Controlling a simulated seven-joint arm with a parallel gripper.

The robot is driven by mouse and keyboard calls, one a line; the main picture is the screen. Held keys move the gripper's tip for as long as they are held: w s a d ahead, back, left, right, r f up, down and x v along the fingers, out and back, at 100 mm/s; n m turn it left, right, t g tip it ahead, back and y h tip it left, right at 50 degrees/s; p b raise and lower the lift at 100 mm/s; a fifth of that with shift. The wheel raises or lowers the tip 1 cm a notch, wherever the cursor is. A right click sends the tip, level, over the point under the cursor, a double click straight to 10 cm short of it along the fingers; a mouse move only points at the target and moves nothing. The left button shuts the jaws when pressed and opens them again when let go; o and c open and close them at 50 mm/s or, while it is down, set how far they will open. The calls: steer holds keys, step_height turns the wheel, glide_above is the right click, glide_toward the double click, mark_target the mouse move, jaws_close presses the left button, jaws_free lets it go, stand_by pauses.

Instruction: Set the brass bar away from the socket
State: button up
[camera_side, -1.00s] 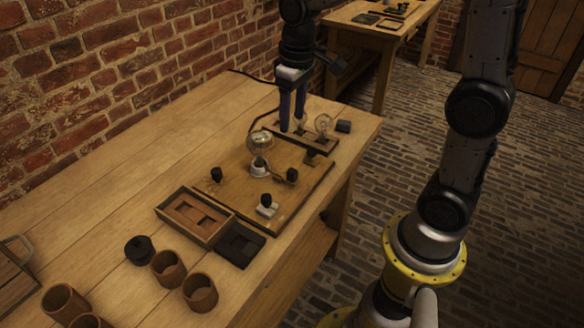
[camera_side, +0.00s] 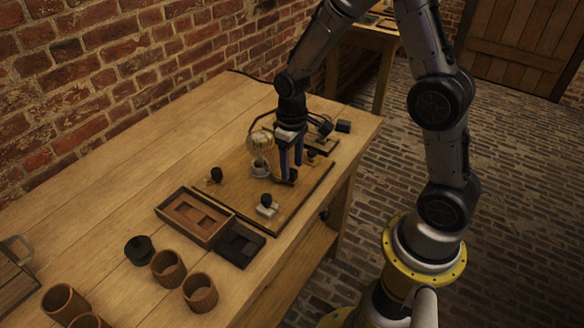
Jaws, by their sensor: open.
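A white socket (camera_side: 259,171) with a glass bulb (camera_side: 260,143) in it stands on the wooden board (camera_side: 230,168). My gripper (camera_side: 290,179) points down over the board, to the right of the socket, with its two blue fingers apart. Its fingertips are low, beside or around the spot of a black knob, which they mostly hide. A second black knob (camera_side: 216,174) stands left of the socket. A third black knob (camera_side: 266,199) sits on a white block (camera_side: 267,210) near the board's front. I cannot make out the brass bar for certain.
A wooden tray (camera_side: 161,209) and a black tray (camera_side: 240,246) lie in front of the board. Brown jars (camera_side: 200,293) and a black lidded pot (camera_side: 139,250) stand at the front left.

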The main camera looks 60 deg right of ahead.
steer(key=shift+f, duration=0.85)
steer(key=shift+c, duration=0.2)
jaws_close()
steer(key=shift+r, duration=0.1)
stand_by(0.6)
